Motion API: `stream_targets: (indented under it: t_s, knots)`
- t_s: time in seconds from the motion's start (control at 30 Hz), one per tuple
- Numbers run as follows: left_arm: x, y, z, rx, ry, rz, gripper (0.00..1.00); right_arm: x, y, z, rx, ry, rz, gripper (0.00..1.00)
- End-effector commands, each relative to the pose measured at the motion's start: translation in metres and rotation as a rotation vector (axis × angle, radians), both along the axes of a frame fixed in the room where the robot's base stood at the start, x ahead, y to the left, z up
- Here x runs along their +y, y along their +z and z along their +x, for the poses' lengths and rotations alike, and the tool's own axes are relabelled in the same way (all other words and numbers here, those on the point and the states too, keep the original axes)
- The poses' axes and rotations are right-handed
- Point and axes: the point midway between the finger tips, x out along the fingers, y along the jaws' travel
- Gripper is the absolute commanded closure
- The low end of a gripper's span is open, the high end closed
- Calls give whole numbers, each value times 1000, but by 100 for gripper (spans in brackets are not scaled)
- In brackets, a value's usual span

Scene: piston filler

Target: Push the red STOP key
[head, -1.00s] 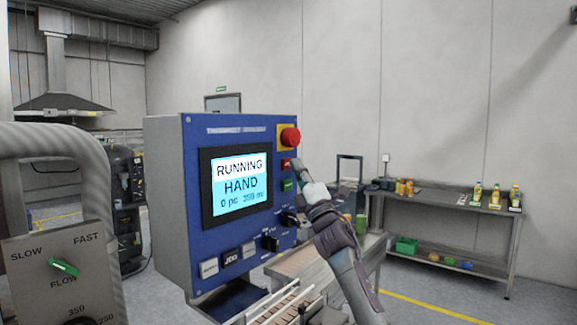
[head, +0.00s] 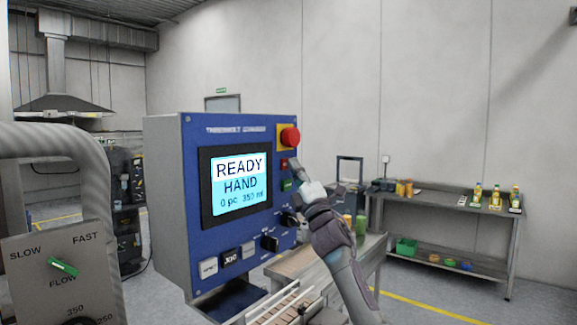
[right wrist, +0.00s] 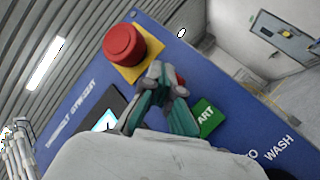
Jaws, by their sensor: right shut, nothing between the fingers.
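The red STOP key (head: 284,162) is on the blue control panel (head: 225,133), below the red mushroom button (head: 290,137) and above the green START key (head: 287,185). My right gripper (head: 297,168) is shut and empty, its fingertips at the STOP key. In the right wrist view the fingertips (right wrist: 163,78) cover most of the STOP key, and only a red edge (right wrist: 181,81) shows. Whether they touch it or stand just off it I cannot tell. The screen (head: 238,182) reads READY, HAND, 0 pc. My left gripper is not in view.
The red mushroom button on its yellow plate (right wrist: 124,43) is close beside the fingers. Black selector knobs (head: 270,243) sit lower on the panel. A bench (head: 450,203) with bottles stands at the right. A grey flow-dial plate (head: 60,275) is at the left.

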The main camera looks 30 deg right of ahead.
Motion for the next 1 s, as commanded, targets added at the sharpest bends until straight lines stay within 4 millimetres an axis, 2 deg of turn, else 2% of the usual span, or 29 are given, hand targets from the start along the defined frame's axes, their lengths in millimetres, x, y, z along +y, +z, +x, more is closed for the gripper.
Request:
stream_targets:
  t_s: [0.2, 0.5, 0.83, 1.0]
  knots:
    - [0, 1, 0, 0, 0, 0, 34, -1, 0, -2, 1, 0, -1, 100]
    - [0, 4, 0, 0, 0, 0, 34, -6, 0, -15, 0, -1, -1, 100]
    - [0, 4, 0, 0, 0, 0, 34, -6, 0, -16, 0, 0, 0, 100]
    - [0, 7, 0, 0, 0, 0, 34, -12, 0, -29, 0, -3, -2, 100]
